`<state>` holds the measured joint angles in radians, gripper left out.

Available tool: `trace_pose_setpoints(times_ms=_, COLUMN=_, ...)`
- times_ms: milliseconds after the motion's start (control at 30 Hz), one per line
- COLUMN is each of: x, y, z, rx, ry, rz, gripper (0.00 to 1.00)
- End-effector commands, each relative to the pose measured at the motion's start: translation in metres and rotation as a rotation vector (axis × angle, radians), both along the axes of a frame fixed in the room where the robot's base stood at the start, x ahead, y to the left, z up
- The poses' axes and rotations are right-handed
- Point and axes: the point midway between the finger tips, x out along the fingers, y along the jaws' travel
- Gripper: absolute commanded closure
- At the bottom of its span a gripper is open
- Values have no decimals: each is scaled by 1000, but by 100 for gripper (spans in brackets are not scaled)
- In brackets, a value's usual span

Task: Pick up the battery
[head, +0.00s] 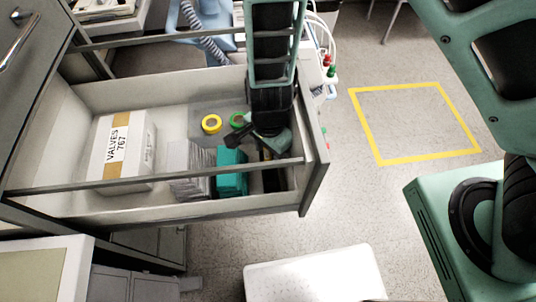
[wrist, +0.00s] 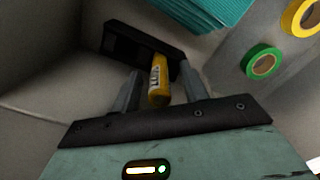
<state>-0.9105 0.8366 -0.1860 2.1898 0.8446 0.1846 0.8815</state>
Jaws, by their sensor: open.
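The battery (wrist: 158,82) is a yellow cylinder with dark lettering, seen between my gripper's fingers in the wrist view. My gripper (wrist: 160,70) is open, with one finger on each side of the battery; I cannot tell whether either finger touches it. In the head view my gripper (head: 266,150) reaches down into the right end of the open drawer (head: 240,205), and its fingertips are largely hidden. A black, blocky object (wrist: 120,42) lies just beyond the fingertips; its contact with the battery is unclear.
Teal packs (head: 231,172) and pale packets (head: 192,176) lie left of my gripper. A yellow tape roll (head: 211,124) and a green tape roll (wrist: 263,63) are nearby. A VALVES box (head: 126,143) stands further left. Drawer walls and a front rail enclose the gripper.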

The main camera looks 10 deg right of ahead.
Motion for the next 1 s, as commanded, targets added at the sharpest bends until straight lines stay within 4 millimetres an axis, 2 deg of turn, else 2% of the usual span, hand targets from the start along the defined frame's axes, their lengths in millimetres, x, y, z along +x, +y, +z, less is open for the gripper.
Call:
trace_pose_setpoints(times_ms=100, x=0, y=0, z=1, rx=0, ry=0, rz=0, gripper=56)
trace_pose_setpoints(times_ms=133, x=0, y=0, z=1, rx=0, ry=0, rz=0, gripper=59)
trace_pose_setpoints(times_ms=267, x=0, y=0, z=1, rx=0, ry=0, rz=0, gripper=95)
trace_pose_setpoints(times_ms=300, x=0, y=0, z=1, rx=0, ry=0, rz=0, gripper=100)
trace_pose_setpoints(times_ms=733, x=0, y=1, z=7, rx=1, ry=0, rz=2, gripper=100)
trace_pose_setpoints(times_ms=867, x=0, y=1, z=20, rx=2, ry=-2, rz=3, gripper=100)
trace_pose_setpoints(times_ms=1000, x=0, y=1, z=43, rx=2, ry=-3, rz=3, gripper=100)
